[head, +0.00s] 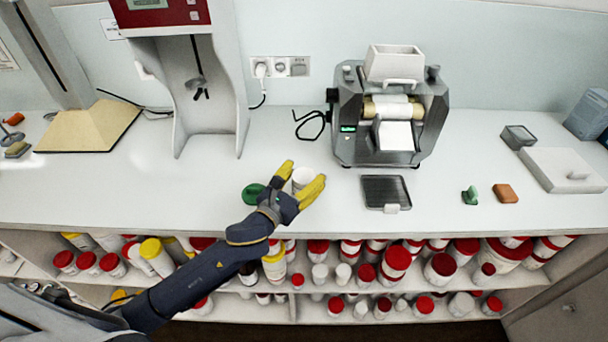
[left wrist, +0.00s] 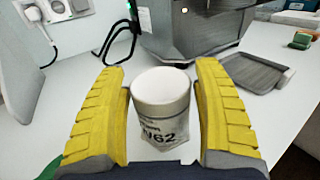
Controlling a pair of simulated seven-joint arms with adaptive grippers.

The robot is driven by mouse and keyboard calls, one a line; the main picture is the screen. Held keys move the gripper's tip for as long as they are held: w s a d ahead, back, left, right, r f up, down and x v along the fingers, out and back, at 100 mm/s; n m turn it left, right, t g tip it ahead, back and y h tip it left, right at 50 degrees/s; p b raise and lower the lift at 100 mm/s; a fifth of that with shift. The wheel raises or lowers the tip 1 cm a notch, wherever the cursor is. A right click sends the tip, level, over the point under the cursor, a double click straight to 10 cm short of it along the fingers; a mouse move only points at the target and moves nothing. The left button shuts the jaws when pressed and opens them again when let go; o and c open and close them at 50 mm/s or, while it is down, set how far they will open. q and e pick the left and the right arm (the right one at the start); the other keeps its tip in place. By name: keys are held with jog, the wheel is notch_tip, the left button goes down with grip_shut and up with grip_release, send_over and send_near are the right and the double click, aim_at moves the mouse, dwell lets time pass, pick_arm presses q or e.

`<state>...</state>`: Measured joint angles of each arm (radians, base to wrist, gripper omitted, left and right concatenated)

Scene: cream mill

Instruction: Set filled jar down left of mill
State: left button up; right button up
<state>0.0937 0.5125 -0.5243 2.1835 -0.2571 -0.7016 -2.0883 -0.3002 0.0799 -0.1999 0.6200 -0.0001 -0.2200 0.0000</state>
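The white jar (head: 302,178) is upright between the yellow fingers of my left gripper (head: 300,184), left of and in front of the mill (head: 345,140). In the left wrist view the jar (left wrist: 162,105) has a pale round top and a printed label ending in "62". The left gripper's fingers (left wrist: 162,110) stand close on both sides of it and look shut on it. The jar's base is hidden, so I cannot tell whether it touches the counter. My right gripper is not in view.
A green round piece (head: 253,192) lies left of the jar, beside my arm. A dark tray (head: 385,188) lies in front of the mill. A green item (head: 470,196) and brown block (head: 505,193) are farther right. Shelves below hold several jars. The counter (head: 305,145) is clear behind the jar.

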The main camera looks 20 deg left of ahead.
pick_arm(q)
jog(key=shift+o, duration=1.1)
jog(key=shift+r, duration=0.15)
jog(key=v, duration=1.2)
